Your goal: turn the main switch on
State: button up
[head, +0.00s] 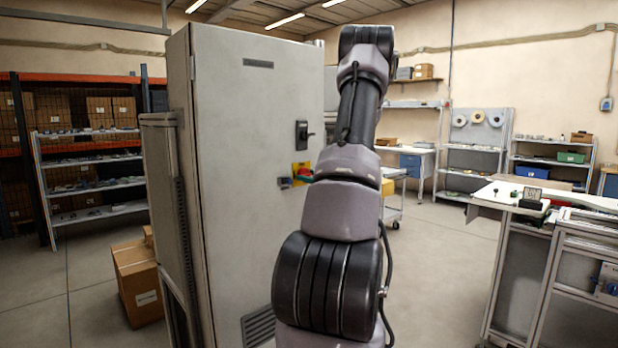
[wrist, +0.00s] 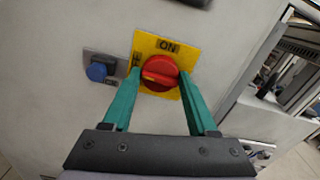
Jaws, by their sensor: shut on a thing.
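The main switch is a round red knob (wrist: 159,72) on a yellow plate (wrist: 183,46) on the grey cabinet door. In the wrist view the plate reads ON above the knob; a label at its left is partly covered by a finger. The knob's raised grip lies roughly sideways, toward that left label. My gripper (wrist: 161,76) has its green fingers on either side of the knob, shut on it. In the head view the yellow plate (head: 302,168) shows small at the cabinet's right side, partly hidden by my arm and gripper.
A blue button (wrist: 97,72) on a small plate sits left of the switch. A black door handle (head: 302,134) is above it. The tall cabinet (head: 245,190) has boxes (head: 138,280) at its left. A workbench (head: 560,200) stands at the right, with open floor between.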

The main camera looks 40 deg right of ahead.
jog(key=m, duration=0.4)
jog(key=shift+m, duration=0.3)
jog(key=m, duration=0.4)
jog(key=shift+m, duration=0.3)
jog(key=m, duration=0.4)
jog(key=shift+m, duration=2.4)
jog(key=o, duration=1.4)
